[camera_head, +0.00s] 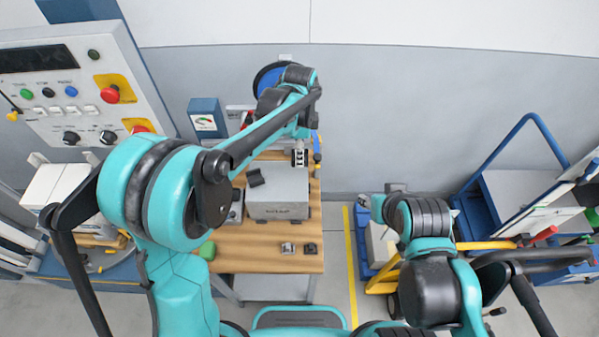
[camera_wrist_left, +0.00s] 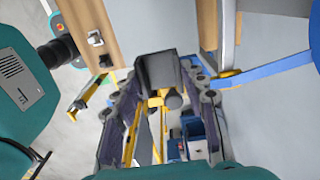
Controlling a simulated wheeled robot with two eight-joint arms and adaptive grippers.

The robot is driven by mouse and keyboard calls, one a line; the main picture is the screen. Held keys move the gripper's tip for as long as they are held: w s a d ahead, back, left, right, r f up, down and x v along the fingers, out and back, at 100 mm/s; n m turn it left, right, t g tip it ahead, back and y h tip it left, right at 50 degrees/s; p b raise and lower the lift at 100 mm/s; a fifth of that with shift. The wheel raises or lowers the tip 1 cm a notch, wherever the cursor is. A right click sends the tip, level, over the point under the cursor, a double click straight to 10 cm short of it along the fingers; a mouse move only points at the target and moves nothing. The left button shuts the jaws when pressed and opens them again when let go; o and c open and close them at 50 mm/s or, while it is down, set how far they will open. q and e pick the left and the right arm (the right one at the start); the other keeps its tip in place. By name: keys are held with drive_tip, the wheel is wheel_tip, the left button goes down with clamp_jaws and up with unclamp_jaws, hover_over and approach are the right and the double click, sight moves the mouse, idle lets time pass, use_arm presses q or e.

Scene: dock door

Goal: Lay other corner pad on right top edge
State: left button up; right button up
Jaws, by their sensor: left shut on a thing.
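A grey box (camera_head: 279,205) stands on the wooden workbench (camera_head: 245,262) in the head view. A black corner pad (camera_head: 256,177) lies at its left top edge. My left gripper (camera_head: 300,157) is above the right part of the box top, partly hidden by its own arm. In the left wrist view its fingers (camera_wrist_left: 160,105) are shut on a dark angled corner pad (camera_wrist_left: 158,70). The held pad is hard to make out in the head view, and I cannot tell whether it touches the box. My right arm shows at the right, but its gripper is not visible.
Two small metal pieces (camera_head: 299,249) and a green item (camera_head: 208,250) lie near the bench front. A control panel (camera_head: 75,85) is at the left. A blue cart (camera_head: 510,195) and yellow bars (camera_head: 385,275) are at the right.

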sight(300, 180)
use_arm(q)
wheel_tip(300, 180, down, 11)
drive_tip(key=shift+r+b, duration=0.2)
drive_tip(key=shift+b, duration=0.3)
drive_tip(key=shift+f, duration=0.2)
drive_tip(key=o, duration=0.9)
drive_tip(key=shift+o, duration=0.2)
drive_tip(key=shift+r, duration=0.15)
